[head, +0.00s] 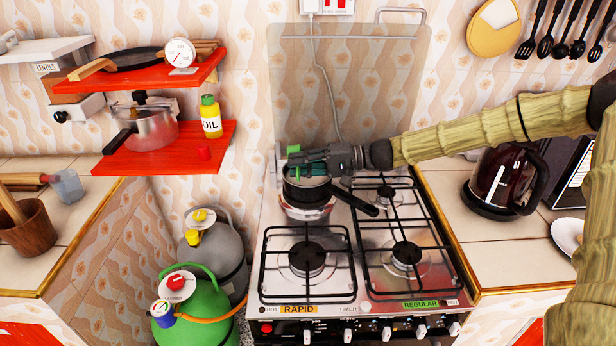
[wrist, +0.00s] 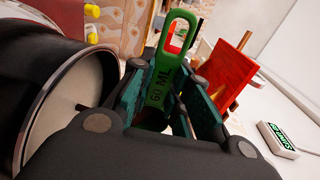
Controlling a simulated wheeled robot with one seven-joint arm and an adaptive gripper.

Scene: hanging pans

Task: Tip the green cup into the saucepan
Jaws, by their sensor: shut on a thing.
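My gripper (head: 308,160) is just above the saucepan (head: 309,211) on the back left burner. In the wrist view my gripper (wrist: 160,105) is shut on the green cup (wrist: 174,62). Its looped handle, marked 60 ML, stands out between the fingers. The cup's bowl is hidden in the wrist view, so I cannot tell its tilt or contents. In the head view only a small green part shows by the fingertips. The saucepan has a dark rim and a black handle pointing right. Its wide round side also fills the left of the wrist view (wrist: 45,95).
The stove (head: 330,240) has several black grates, and its front burners are clear. A raised glass lid (head: 350,85) stands behind it. A kettle (head: 500,180) is at right. Red shelves (head: 170,148) with a pot and an oil bottle (head: 210,118) hang at left.

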